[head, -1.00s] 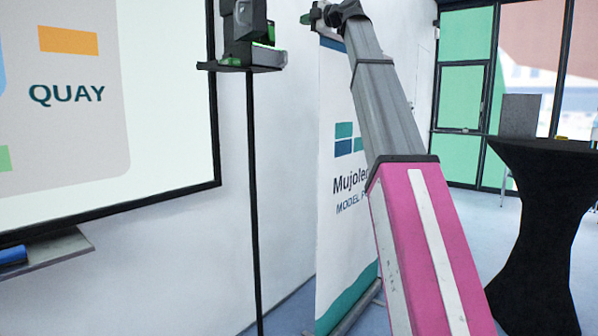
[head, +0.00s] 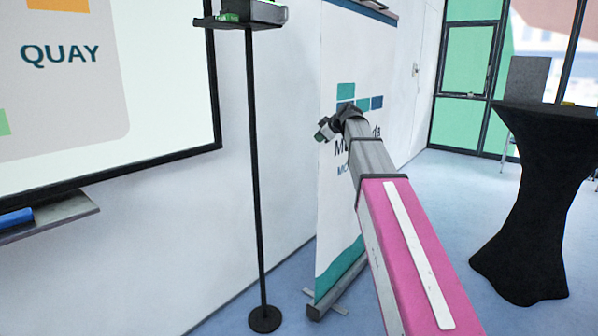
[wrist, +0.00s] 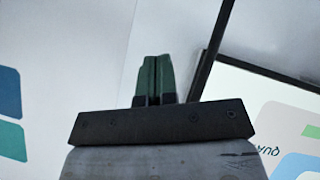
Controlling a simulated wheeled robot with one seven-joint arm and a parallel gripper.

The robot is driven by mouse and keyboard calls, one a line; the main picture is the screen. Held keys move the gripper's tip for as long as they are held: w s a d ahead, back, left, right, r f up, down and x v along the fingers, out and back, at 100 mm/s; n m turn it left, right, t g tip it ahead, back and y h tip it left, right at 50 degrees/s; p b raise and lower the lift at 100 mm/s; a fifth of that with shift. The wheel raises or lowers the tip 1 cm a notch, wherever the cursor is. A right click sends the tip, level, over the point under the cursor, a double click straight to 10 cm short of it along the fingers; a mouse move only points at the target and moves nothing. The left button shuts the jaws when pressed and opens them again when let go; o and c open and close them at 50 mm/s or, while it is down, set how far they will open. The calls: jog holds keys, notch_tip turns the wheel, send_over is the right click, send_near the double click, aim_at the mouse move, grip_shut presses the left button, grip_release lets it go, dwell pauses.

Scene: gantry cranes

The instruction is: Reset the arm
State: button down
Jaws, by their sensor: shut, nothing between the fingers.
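My arm, pink and grey, reaches up from the bottom of the head view. My gripper (head: 322,134) is at its far end, small, in front of the roll-up banner (head: 345,65). In the wrist view my gripper (wrist: 155,62) shows as two green fingers side by side, closed against each other. Nothing is between them. The fingers point toward the white wall and touch nothing that I can see.
A thin black stand (head: 254,180) with a small shelf rises left of my gripper. A board marked QUAY (head: 130,75) hangs on the wall, with a ledge (head: 50,214) below. A black-draped table (head: 535,200) stands right. Floor between arm and table is clear.

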jog(key=s+d+f+m+g+h, duration=0.15)
jog(key=s+f, duration=0.25)
jog(key=f, duration=0.5)
jog(key=s+d+f+m+g+h, duration=0.1)
jog(key=s+d+f+m, duration=0.2)
jog(key=f, duration=0.7)
jog(key=s+f+m+g+h, duration=0.1)
jog(key=s+f+m, duration=0.2)
jog(key=s+f, duration=0.45)
jog(key=s+d+f+m+g+h, duration=0.1)
jog(key=s+d+f+m+g, duration=0.1)
jog(key=s+f, duration=0.7)
jog(key=s+d+f+m+g+h, duration=0.2)
jog(key=s+d+f+m, duration=0.2)
jog(key=s+f, duration=0.6)
jog(key=shift+f+g, duration=0.35)
jog(key=shift+f, duration=0.55)
jog(key=shift+m+h, duration=0.25)
